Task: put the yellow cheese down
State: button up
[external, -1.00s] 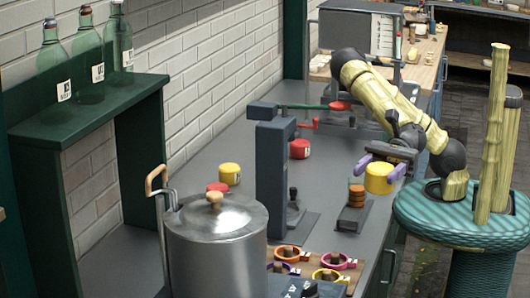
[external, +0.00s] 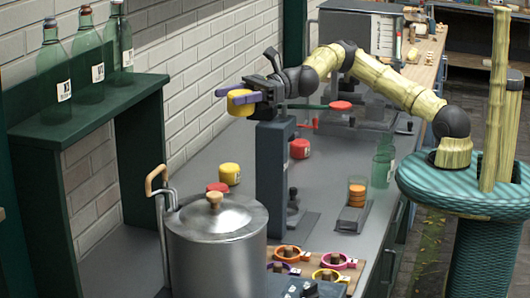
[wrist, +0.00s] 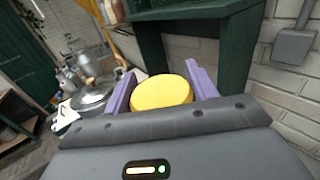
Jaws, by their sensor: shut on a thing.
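The yellow cheese (external: 241,104) is a short round piece held up in the air above the grey counter. My gripper (external: 240,94) has purple fingers and is shut on it, high in front of the brick wall. In the wrist view the cheese (wrist: 162,93) sits between the two purple fingers of my gripper (wrist: 161,92). A second yellow round piece (external: 229,174) stands on the counter below, apart from my gripper.
Red round pieces (external: 300,148) stand on the grey counter (external: 330,185). A dark upright post (external: 271,180) stands close below my wrist. A steel pot (external: 217,250) is at the front. A green shelf (external: 95,105) with bottles (external: 83,60) is left.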

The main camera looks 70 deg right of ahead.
jog(key=w+d+f+m+t+h+p, duration=0.1)
jog(key=w+d+f, duration=0.15)
jog(key=d, duration=0.35)
jog(key=w+d+f, duration=0.1)
jog(key=w+d, duration=0.3)
jog(key=d, duration=0.3)
jog(key=w+d+f+m+t+h+p, duration=0.1)
jog(key=w+d, duration=0.2)
jog(key=d, duration=0.3)
jog(key=s+d+f+n+g+y, duration=0.25)
jog(key=s+f+g, duration=0.2)
jog(key=f, duration=0.35)
jog(key=s+d+f+n+g+y, duration=0.2)
jog(key=s+d+f+n+g, duration=0.15)
jog(key=s+f, duration=0.35)
jog(key=s+d+f+n+g+p, duration=0.1)
jog(key=s+d+f, duration=0.2)
jog(key=s, duration=0.8)
jog(key=shift+s+d+g+p, duration=0.2)
jog(key=shift+d+g+p, duration=0.15)
jog(key=shift+d, duration=0.35)
jog(key=shift+y, duration=0.25)
jog(key=shift+f+p, duration=0.45)
jog(key=shift+f, duration=2.45)
